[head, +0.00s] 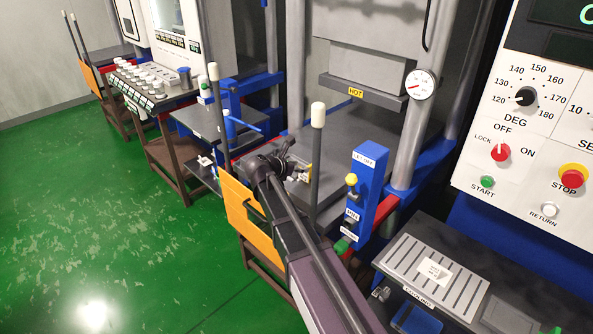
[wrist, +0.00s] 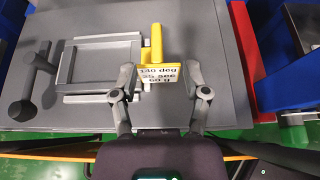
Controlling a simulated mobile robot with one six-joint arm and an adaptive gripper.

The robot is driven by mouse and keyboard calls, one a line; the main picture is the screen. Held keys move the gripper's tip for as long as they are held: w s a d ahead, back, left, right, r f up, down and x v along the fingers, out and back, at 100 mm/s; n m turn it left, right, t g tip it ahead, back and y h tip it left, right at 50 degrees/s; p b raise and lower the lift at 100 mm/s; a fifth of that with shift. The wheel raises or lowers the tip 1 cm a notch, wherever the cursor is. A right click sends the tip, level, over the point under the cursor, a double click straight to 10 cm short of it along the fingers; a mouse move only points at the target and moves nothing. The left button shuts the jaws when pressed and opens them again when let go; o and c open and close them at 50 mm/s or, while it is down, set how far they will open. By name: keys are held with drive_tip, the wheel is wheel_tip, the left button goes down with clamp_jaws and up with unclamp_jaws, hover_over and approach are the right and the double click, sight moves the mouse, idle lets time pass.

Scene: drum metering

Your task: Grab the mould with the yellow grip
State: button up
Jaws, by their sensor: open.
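In the wrist view a yellow grip (wrist: 157,42) stands up from the grey press table and carries a white label (wrist: 160,74) reading 140 deg, 25 sec, 60 g. A flat grey square mould (wrist: 100,64) lies just left of the grip; the exact join is hard to see. My gripper (wrist: 161,76) is open, with one finger on each side of the label and grip, gaps showing on both sides. In the head view my gripper (head: 292,160) is over the press table, and a bit of the yellow grip (head: 309,173) shows beside it.
A dark handled tool (wrist: 38,78) lies left of the mould. A hot upper platen (head: 360,88) hangs above the table. A white-tipped post (head: 317,150) and blue control post (head: 362,190) stand near my arm. A slotted cooling rack (head: 435,275) is at lower right.

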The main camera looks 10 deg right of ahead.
sight(310, 165)
drive_tip(key=b+x, duration=0.2)
drive_tip(key=x, duration=0.2)
drive_tip(key=shift+w+a+f, duration=0.1)
drive_tip(key=shift+w+f, duration=0.05)
drive_tip(key=shift+w, duration=0.1)
drive_tip(key=shift+w+d+f, duration=0.15)
drive_tip(key=shift+w+d, duration=0.1)
drive_tip(key=shift+d, duration=0.15)
clamp_jaws()
idle(0.4)
